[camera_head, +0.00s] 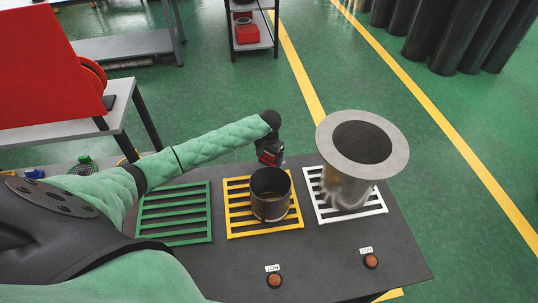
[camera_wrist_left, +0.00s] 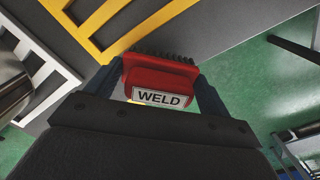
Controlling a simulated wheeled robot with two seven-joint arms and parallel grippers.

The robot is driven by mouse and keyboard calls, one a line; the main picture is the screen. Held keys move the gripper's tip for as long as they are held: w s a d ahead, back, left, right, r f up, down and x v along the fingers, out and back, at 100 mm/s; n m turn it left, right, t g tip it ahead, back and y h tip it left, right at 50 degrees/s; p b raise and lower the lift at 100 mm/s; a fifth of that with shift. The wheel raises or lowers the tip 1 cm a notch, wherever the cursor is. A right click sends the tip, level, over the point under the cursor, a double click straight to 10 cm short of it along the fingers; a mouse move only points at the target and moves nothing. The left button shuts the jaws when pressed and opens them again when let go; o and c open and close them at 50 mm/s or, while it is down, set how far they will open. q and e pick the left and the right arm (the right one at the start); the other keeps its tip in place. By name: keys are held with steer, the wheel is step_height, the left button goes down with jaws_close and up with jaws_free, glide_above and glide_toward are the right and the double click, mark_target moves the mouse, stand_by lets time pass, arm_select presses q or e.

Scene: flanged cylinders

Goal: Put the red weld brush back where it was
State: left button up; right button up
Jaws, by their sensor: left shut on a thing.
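My left gripper (camera_head: 270,152) reaches over the table's far side, behind the black cylinder. It is shut on the red weld brush (camera_wrist_left: 160,78), which has a white WELD label and dark bristles. In the head view the brush is small and partly hidden by the gripper and the cylinder's rim. In the left wrist view the brush sits between both fingers (camera_wrist_left: 158,95), near the yellow rack (camera_wrist_left: 105,30) and the table edge. I cannot tell whether the bristles touch anything. My right gripper is not in view.
The black cylinder (camera_head: 270,204) stands on the yellow rack (camera_head: 237,210). A grey flanged cylinder (camera_head: 390,165) stands at the white rack (camera_head: 375,205). The green rack (camera_head: 175,215) is empty. Two brown-red buttons (camera_head: 274,281) (camera_head: 371,261) sit on the table's near side.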

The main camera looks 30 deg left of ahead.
arm_select(q)
steer(key=shift+f, duration=0.55)
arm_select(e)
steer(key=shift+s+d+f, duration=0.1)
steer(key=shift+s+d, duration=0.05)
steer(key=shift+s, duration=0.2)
arm_select(q)
steer(key=o, duration=0.9)
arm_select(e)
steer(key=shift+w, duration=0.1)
arm_select(q)
steer(key=shift+r, duration=0.15)
steer(key=shift+r, duration=0.3)
step_height(320, 180, up, 6)
steer(key=shift+f+b, duration=0.15)
steer(key=shift+b, duration=0.9)
step_height(320, 180, up, 5)
steer(key=shift+r+b, duration=0.2)
steer(key=shift+b, duration=0.5)
steer(key=shift+r, duration=0.65)
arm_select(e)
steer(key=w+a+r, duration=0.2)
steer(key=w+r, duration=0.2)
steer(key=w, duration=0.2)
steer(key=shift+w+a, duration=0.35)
